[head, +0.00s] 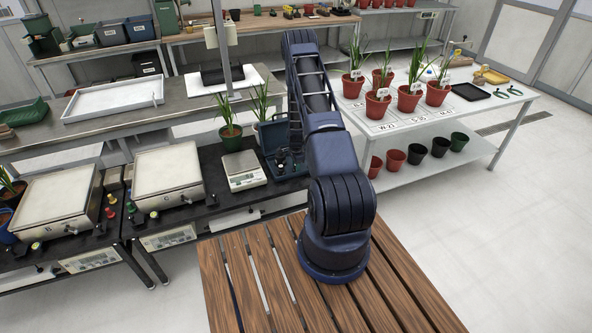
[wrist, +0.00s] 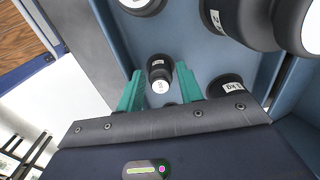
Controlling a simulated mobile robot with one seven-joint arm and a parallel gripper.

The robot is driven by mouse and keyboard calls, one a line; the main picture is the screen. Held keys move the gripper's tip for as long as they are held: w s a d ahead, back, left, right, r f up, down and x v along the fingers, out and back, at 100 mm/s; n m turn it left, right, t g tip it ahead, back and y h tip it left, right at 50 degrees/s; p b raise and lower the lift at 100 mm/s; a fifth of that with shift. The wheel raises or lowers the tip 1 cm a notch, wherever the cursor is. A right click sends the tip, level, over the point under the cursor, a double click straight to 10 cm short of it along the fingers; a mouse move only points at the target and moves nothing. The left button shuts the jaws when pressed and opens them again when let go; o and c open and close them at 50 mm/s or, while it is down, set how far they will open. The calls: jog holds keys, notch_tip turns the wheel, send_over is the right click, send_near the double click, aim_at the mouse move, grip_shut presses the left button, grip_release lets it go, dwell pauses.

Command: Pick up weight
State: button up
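In the wrist view my gripper (wrist: 158,80) has two teal fingers, spread apart with a small black weight (wrist: 158,72) with a white top label between them. A gap shows beside the weight, so the fingers do not appear closed on it. Larger black weights with white labels (wrist: 234,20) and another dark weight (wrist: 226,86) sit around it in the blue case (wrist: 185,45). In the head view the open blue case (head: 270,135) stands on the dark bench; my arm hides part of it, and my gripper is hard to make out there.
A small scale (head: 244,168) stands just left of the case. Potted plants (head: 231,137) stand behind it. Larger scales (head: 167,175) fill the bench further left. A white table (head: 470,120) with red pots is at right. The floor at right is clear.

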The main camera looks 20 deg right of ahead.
grip_shut()
notch_tip(320, 180, up, 20)
dwell(0.8)
